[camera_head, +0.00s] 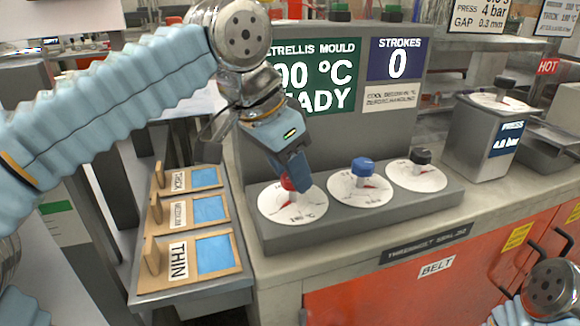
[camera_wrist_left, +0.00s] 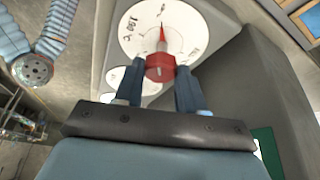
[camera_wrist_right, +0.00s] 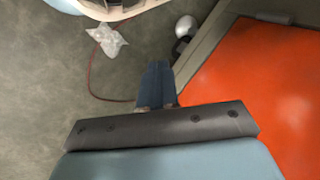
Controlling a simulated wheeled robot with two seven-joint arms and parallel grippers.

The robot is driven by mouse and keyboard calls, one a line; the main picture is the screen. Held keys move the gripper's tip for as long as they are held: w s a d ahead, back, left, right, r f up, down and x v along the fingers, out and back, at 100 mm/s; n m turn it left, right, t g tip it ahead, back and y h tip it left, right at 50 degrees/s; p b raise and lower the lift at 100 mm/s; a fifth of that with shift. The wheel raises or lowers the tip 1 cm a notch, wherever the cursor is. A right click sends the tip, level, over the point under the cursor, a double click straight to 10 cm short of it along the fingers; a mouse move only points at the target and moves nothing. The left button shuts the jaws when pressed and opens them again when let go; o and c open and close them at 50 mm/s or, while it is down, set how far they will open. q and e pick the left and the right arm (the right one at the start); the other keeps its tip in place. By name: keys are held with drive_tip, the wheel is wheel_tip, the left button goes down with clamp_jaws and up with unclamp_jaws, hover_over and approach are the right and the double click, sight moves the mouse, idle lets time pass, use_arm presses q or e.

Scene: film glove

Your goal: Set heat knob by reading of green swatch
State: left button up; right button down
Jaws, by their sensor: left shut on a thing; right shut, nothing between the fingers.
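The red knob (camera_head: 287,182) stands on a white dial (camera_head: 291,211), the leftmost of three on a grey console. My left gripper (camera_head: 295,180) is shut on the knob, partly hiding it. In the left wrist view the red knob (camera_wrist_left: 160,68) sits between the fingertips, its pointer directed up the picture. A green display (camera_head: 318,76) behind the arm shows "00 °C" and "EADY", its left part hidden. Three wooden boards marked THICK, MEDIUM and THIN carry swatches that look blue, such as the THIN swatch (camera_head: 214,253). My right gripper (camera_wrist_right: 157,85) is shut and empty.
The blue knob (camera_head: 362,166) and black knob (camera_head: 421,156) stand to the right of the red one. A press box (camera_head: 487,135) stands on the bench farther right. A STROKES display (camera_head: 397,60) reads 0. Orange doors (camera_head: 390,300) lie below the bench.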

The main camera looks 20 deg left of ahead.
use_arm(q)
drive_tip(key=shift+c, duration=0.5)
drive_tip(key=shift+f+n+y+b, duration=0.2)
drive_tip(key=shift+n+y+b, duration=0.2)
drive_tip(key=shift+n+b, duration=0.55)
drive_tip(key=n, duration=0.2)
drive_tip(key=shift+d+r+n+t+y+b, duration=0.1)
drive_tip(key=shift+n+t+y+b, duration=0.2)
drive_tip(key=shift+n+y+b, duration=0.1)
drive_tip(key=n+y, duration=0.1)
drive_tip(key=n, duration=0.2)
drive_tip(key=shift+d+r+n, duration=0.1)
drive_tip(key=shift+n, duration=0.15)
drive_tip(key=shift+d+n+y, duration=0.1)
drive_tip(key=shift+n+y, duration=0.8)
drive_tip(key=shift+n, duration=0.9)
